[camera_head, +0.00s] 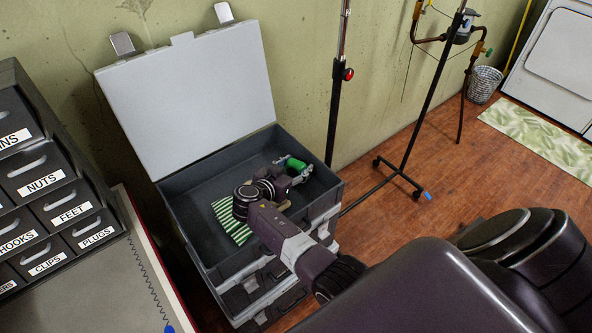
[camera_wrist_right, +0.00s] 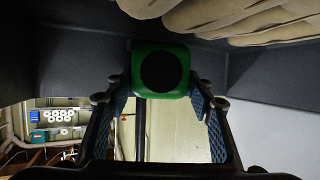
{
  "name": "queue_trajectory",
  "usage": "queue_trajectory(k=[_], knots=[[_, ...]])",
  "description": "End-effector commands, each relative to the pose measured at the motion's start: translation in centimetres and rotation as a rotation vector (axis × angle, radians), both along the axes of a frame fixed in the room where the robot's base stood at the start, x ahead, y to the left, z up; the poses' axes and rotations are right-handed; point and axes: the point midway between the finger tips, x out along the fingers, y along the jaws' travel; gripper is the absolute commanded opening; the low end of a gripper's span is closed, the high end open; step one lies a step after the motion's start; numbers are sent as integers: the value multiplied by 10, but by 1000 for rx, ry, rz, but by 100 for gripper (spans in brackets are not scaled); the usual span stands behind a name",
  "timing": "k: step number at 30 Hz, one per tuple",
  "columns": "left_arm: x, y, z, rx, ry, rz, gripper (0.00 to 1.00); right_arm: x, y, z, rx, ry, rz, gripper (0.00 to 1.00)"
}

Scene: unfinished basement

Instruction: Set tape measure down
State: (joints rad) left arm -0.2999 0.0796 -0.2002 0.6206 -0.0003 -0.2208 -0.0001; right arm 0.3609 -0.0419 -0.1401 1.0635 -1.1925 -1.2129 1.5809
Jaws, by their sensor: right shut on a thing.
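The green tape measure (camera_head: 294,164) is in my right gripper (camera_head: 301,174), inside the right part of the open toolbox (camera_head: 195,196) in the head view. In the right wrist view the tape measure (camera_wrist_right: 160,90) has a black round face and sits between the two blue-padded fingers of the right gripper (camera_wrist_right: 162,83). The fingers are shut on its sides. I cannot tell whether it touches the toolbox floor. My left gripper is not in view.
A green-and-white striped item (camera_head: 231,222) lies in the toolbox, partly behind my right arm. The raised lid (camera_head: 190,95) stands against the wall. A labelled drawer cabinet (camera_head: 45,175) is at left. A black stand (camera_head: 400,176) is beyond the toolbox on the wood floor.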

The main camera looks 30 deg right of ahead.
Motion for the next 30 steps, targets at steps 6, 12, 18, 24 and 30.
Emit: queue_trajectory(k=[6, 12, 18, 24, 30], knots=[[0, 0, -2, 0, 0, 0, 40, 1, 0, -18, -1, -2, 0, 19], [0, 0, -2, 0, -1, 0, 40, 1, 0, -18, -1, -2, 0, 19], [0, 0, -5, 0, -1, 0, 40, 0, 0, -20, 0, -1, 0, 54], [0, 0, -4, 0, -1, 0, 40, 0, 0, -20, 0, -1, 0, 66], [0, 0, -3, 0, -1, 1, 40, 0, 0, -19, 0, 0, 0, 66]])
